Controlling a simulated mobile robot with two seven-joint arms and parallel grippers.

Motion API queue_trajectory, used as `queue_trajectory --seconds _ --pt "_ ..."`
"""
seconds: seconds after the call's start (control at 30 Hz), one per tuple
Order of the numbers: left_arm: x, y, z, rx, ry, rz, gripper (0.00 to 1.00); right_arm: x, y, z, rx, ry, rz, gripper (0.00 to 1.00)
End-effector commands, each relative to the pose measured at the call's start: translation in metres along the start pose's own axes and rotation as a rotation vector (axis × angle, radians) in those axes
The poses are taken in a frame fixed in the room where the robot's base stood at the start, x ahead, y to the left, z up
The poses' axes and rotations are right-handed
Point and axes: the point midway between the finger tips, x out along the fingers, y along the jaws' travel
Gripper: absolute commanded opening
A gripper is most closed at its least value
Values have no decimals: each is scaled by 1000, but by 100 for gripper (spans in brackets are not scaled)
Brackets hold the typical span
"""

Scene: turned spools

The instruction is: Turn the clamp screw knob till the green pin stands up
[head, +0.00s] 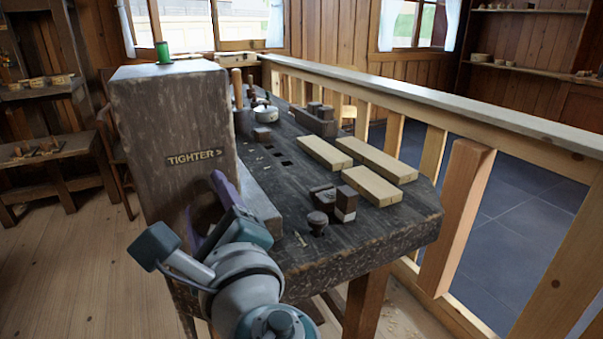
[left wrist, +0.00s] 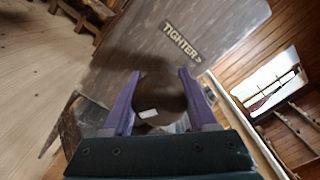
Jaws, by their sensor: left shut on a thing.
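The green pin (head: 162,53) stands upright on top of a tall worn wooden block (head: 165,110). The block's face carries a label reading "TIGHTER" with an arrow to the right; the label (left wrist: 181,40) also shows in the left wrist view. Below it, my left gripper (head: 205,213) is at the block's face. In the left wrist view, the dark brown round clamp screw knob (left wrist: 160,96) sits between my purple fingers, which are shut on it. A small pale mark shows on the knob. In the head view my fingers and wrist hide most of the knob.
The dark workbench (head: 300,240) stretches right of the block. On it lie pale wooden boards (head: 368,185), dark small blocks (head: 346,199) and a white pot (head: 265,112). A wooden railing (head: 420,105) runs along the bench's far side. Open floor (head: 80,260) lies to the left.

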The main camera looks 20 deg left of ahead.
Motion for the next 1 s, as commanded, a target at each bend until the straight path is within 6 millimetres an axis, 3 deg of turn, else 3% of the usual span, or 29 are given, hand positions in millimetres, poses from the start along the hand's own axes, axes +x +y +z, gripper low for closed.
queue_trajectory --seconds 0.4,0.97,1.0 --pt "-1 -5 2 186 -5 -8 2 -11 -1 -4 4 1 -3 100" --pt "-2 -5 1 212 -5 -9 2 -12 -1 -4 5 1 -4 100" --pt "-2 -5 1 212 -4 -9 62 -12 -1 -4 5 1 -4 100"
